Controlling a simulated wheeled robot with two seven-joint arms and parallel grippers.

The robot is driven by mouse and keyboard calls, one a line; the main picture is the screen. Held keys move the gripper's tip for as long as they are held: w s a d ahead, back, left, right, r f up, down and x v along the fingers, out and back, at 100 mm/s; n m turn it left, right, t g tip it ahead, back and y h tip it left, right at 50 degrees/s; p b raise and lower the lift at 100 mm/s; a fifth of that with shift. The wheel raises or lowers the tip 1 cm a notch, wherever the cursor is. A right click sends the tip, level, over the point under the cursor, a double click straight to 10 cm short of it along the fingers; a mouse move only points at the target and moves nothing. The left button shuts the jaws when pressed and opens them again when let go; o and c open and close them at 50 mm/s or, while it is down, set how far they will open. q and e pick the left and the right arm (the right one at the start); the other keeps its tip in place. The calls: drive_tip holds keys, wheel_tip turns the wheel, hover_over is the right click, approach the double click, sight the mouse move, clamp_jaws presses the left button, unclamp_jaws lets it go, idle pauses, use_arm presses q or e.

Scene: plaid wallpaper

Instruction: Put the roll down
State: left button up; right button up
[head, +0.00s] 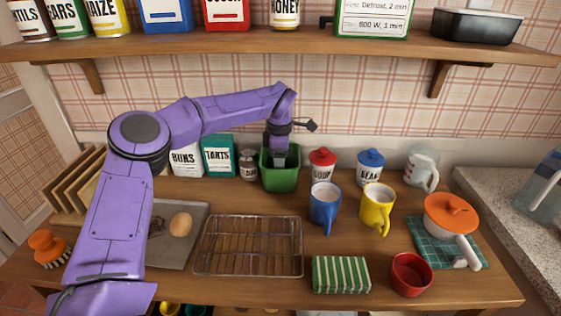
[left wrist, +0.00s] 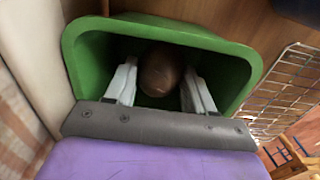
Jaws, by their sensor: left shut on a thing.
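A brown roll (left wrist: 161,70) sits between the fingers of my left gripper (left wrist: 157,88) in the left wrist view. The gripper is shut on it. The fingers and the roll are inside the mouth of a green bin (left wrist: 85,62). In the head view the left gripper points down into the green bin (head: 280,178) at the back of the counter, and the roll is hidden there. Whether the roll touches the bin's floor cannot be told. Another light brown roll (head: 181,224) lies on a grey tray (head: 185,250). My right gripper is not in view.
A wire rack (head: 248,246) lies at the front middle. A blue mug (head: 325,206), yellow mug (head: 377,208), striped box (head: 341,274) and red cup (head: 411,275) stand to its right. Jars (head: 249,166) and boxes flank the bin. A shelf (head: 280,42) runs above.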

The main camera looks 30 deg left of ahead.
use_arm(q)
drive_tip(key=shift+f, duration=0.3)
drive_tip(key=shift+w+f, duration=0.1)
drive_tip(key=shift+f, duration=0.25)
drive_tip(key=o, duration=1)
wheel_tip(320, 180, up, 9)
drive_tip(key=shift+f, duration=0.1)
